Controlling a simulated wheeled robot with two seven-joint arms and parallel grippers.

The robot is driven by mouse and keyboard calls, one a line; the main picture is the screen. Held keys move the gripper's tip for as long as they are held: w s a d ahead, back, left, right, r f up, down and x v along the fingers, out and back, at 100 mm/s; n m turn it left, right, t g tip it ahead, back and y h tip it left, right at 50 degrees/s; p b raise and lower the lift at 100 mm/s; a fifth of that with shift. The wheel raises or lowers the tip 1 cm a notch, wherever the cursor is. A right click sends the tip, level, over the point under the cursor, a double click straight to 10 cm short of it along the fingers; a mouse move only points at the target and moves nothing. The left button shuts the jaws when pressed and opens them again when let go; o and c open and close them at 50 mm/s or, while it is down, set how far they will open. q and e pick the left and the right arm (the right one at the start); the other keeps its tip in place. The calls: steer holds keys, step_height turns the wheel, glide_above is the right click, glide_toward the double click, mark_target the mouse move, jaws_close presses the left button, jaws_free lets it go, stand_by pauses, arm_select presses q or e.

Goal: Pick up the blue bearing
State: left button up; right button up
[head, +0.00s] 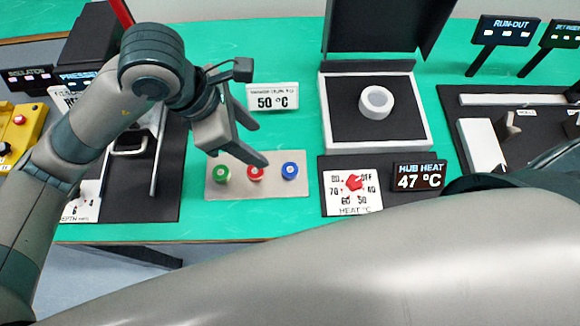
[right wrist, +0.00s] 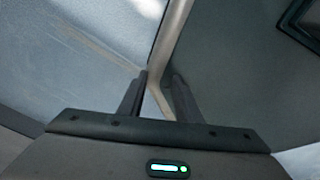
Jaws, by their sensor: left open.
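The blue bearing (head: 290,170) sits at the right end of a beige plate (head: 228,188) on the green bench, beside a red bearing (head: 255,173) and a green bearing (head: 221,173). My left gripper (head: 262,146) is open and empty. In the head view its fingertips appear just up and left of the blue bearing, above the red one, apart from both. My right gripper (right wrist: 157,85) shows in the right wrist view with its fingers apart and nothing clearly between them. The bearings are not in that view.
A heater box with raised lid (head: 425,125) holds a white ring (head: 376,102). A heat dial panel (head: 353,186) and a 47 °C display (head: 420,177) stand right of the plate. A 50 °C sign (head: 272,97) stands behind. My own arm covers the lower foreground.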

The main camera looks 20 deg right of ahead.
arm_select(q)
steer(key=p, duration=0.3)
glide_toward(290, 170)
steer(key=shift+w+d+f, duration=0.1)
steer(key=shift+d+f, duration=0.1)
steer(key=shift+f, duration=0.3)
steer(key=shift+w+d+f, duration=0.15)
steer(key=shift+f, duration=0.35)
steer(key=shift+d+f, duration=0.15)
steer(key=shift+f, duration=0.2)
arm_select(e)
steer(key=r, duration=0.2)
steer(key=s, duration=0.1)
steer(key=shift+s+d+r, duration=0.1)
steer(key=shift+d+r, duration=0.15)
steer(key=shift+r, duration=0.15)
steer(key=shift+r, duration=0.1)
arm_select(q)
steer(key=shift+s+d+f+p, duration=0.15)
steer(key=shift+d+f+p, duration=0.15)
steer(key=shift+f+p, duration=0.2)
steer(key=p+x, duration=0.1)
steer(key=x, duration=0.2)
steer(key=shift+s, duration=0.15)
steer(key=shift+d+f, duration=0.2)
steer(key=shift+f, duration=0.3)
arm_select(e)
step_height(290, 170, up, 2)
steer(key=shift+r, duration=0.25)
